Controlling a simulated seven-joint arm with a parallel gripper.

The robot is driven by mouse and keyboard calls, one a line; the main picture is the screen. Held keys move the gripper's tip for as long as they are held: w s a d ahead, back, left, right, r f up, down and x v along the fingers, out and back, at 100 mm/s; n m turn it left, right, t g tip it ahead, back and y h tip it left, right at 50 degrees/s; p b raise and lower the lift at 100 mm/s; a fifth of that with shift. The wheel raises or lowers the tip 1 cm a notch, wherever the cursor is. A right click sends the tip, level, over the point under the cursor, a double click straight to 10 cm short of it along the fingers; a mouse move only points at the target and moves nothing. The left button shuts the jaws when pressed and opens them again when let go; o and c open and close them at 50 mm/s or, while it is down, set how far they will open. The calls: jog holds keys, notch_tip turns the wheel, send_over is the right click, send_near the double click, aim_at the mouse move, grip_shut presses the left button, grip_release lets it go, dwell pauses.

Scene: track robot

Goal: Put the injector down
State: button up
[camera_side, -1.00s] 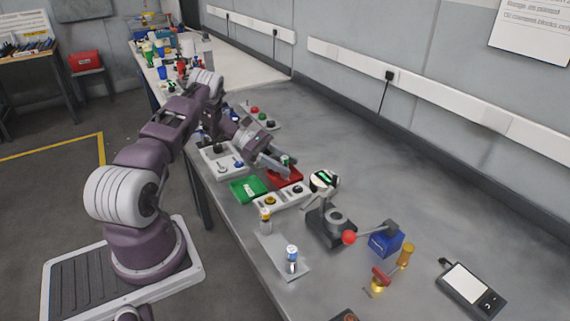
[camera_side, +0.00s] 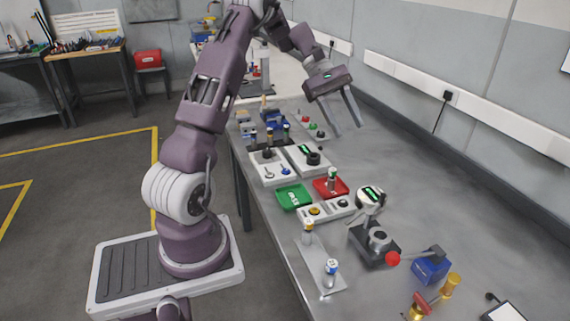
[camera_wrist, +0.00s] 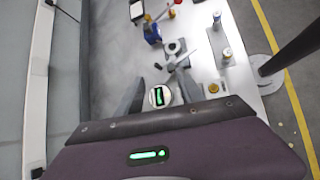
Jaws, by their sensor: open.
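My gripper (camera_side: 345,131) is open and empty, raised high above the bench. What looks like the injector (camera_side: 332,178), a small part with a pale body and a dark green top, stands in the red tray (camera_side: 323,189). It is apart from my gripper and looks upright. The green tray (camera_side: 291,199) lies to the left of the red tray. I cannot make out the injector in the wrist view.
A round gauge with a green display (camera_side: 369,197) stands on a dark fixture (camera_side: 374,245), with a red-knobbed lever by a blue block (camera_side: 431,267). Two small parts stand on a grey plate (camera_side: 316,265). White button boxes (camera_side: 270,169) are behind.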

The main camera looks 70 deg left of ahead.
jog(key=s+d+r+m+g+y, duration=0.1)
jog(key=s+d+r+m+y, duration=0.2)
jog(key=d, duration=0.4)
jog(key=s+d+r+m, duration=0.3)
jog(key=s+d+r, duration=0.1)
jog(key=d+r, duration=0.15)
jog(key=s+d+m+t+y, duration=0.1)
jog(key=s+d+m, duration=0.1)
jog(key=s, duration=0.3)
jog(key=s+d+f+m+t+y, duration=0.1)
jog(key=s+d+m+y, duration=0.1)
jog(key=s+m, duration=0.3)
jog(key=s+d+f+m+t+y, duration=0.1)
jog(key=s+d+m+y, duration=0.1)
jog(key=s+d+m, duration=0.2)
jog(key=s, duration=0.3)
jog(key=shift+s+d+f+t, duration=0.15)
jog(key=shift+s+f+t, duration=0.05)
jog(key=shift+t, duration=0.2)
